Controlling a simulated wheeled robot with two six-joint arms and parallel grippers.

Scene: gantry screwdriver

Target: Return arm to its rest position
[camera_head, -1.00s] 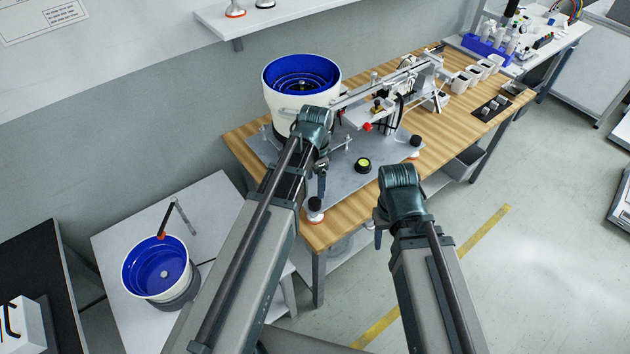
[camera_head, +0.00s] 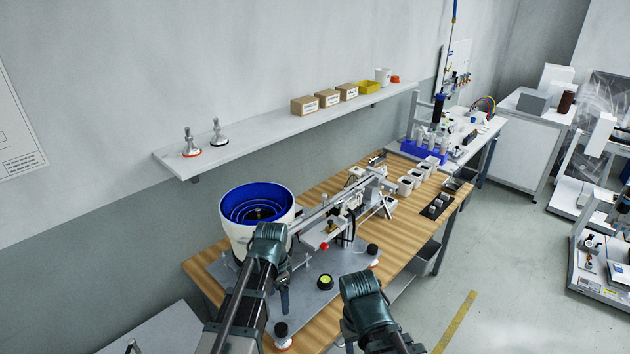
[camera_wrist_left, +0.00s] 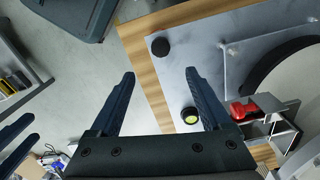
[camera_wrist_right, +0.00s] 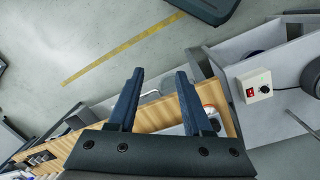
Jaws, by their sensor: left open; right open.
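My left gripper (camera_head: 284,297) is in front of the feeder bowl in the head view, above the grey base plate (camera_head: 311,293). In the left wrist view its two fingers (camera_wrist_left: 160,100) are apart with nothing between them. My right arm is at the lower middle of the head view, near the bench's front edge; its fingers are hidden there. In the right wrist view the right gripper's fingers (camera_wrist_right: 154,100) are apart and empty, above the floor and the bench edge.
The white feeder bowl with blue inside (camera_head: 257,212) and the screwdriver gantry (camera_head: 345,205) stand on the wooden bench (camera_head: 407,236). A green-topped button (camera_head: 325,282) sits on the plate. A wall shelf (camera_head: 260,135) holds boxes.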

